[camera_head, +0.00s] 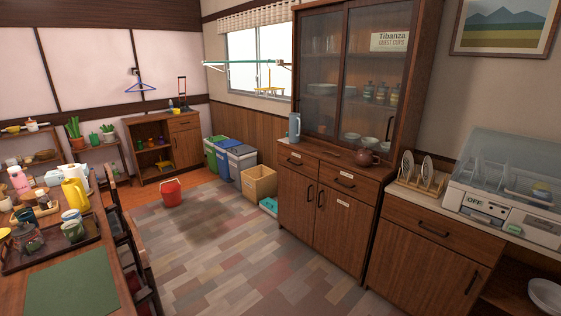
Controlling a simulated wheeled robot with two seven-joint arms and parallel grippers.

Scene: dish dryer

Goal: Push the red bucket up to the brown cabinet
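The red bucket (171,195) stands upright on the floor at the left of the middle. It stands in front of a low brown cabinet (188,146) at the back wall, with a strip of floor seeming to lie between them. A tall brown cabinet (327,222) with glass doors above and drawers below stands right of the middle, well away from the bucket. Neither of my grippers is in view.
Several bins (225,158) and a cardboard box (258,182) line the wall right of the bucket. A dining table (118,290) with chairs fills the left. The patchwork floor (225,262) between table and tall cabinet is clear.

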